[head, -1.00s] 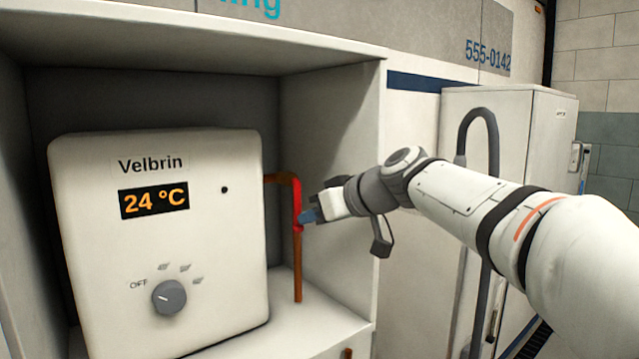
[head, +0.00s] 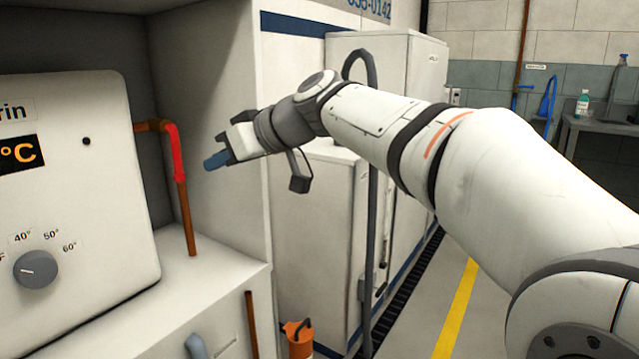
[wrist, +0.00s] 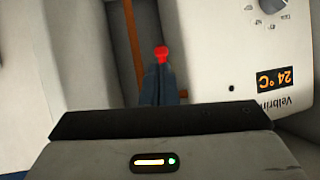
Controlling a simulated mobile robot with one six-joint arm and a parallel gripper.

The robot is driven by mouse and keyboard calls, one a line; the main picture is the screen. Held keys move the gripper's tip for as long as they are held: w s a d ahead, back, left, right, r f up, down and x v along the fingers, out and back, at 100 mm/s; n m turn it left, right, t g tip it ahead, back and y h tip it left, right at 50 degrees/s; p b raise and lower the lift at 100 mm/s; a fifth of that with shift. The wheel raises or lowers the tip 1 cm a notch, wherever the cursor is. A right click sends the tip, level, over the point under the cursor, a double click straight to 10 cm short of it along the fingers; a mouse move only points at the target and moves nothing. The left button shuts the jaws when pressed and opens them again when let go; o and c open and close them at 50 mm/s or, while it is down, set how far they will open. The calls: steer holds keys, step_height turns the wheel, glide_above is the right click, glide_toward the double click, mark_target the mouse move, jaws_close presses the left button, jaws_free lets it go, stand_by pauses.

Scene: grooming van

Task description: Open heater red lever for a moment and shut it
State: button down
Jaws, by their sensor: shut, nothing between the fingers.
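The red lever (head: 177,155) sits on the copper pipe at the right side of the white Velbrin heater (head: 95,190). It hangs down along the pipe in the head view. My gripper (head: 214,161) is shut and empty, to the right of the lever with a small gap between them. In the wrist view the closed fingers (wrist: 157,88) point toward the red lever (wrist: 161,54), which shows just beyond the fingertips.
The heater stands in an open cabinet niche, whose right wall (head: 215,90) is close to my gripper. The heater's grey dial (head: 36,269) is at its lower front. A white cabinet (head: 390,75) and an orange object (head: 299,340) are further right.

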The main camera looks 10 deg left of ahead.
steer(key=s+d+r+m+h+p, duration=0.1)
steer(key=s+d+m+h+p, duration=0.3)
steer(key=d+p, duration=0.8)
steer(key=s+d+r+m+h+p, duration=0.2)
steer(key=s+d+m+h+p, duration=0.2)
steer(key=s+d+p, duration=0.4)
steer(key=s+d+r+m+h+p, duration=0.2)
steer(key=s+d+m+h+p, duration=0.2)
steer(key=d+p, duration=1.2)
steer(key=shift+s+d+r+m+g+p, duration=0.15)
steer(key=shift+s+d+m+g+p, duration=0.2)
steer(key=shift+s+d+m, duration=0.6)
steer(key=shift+a, duration=0.2)
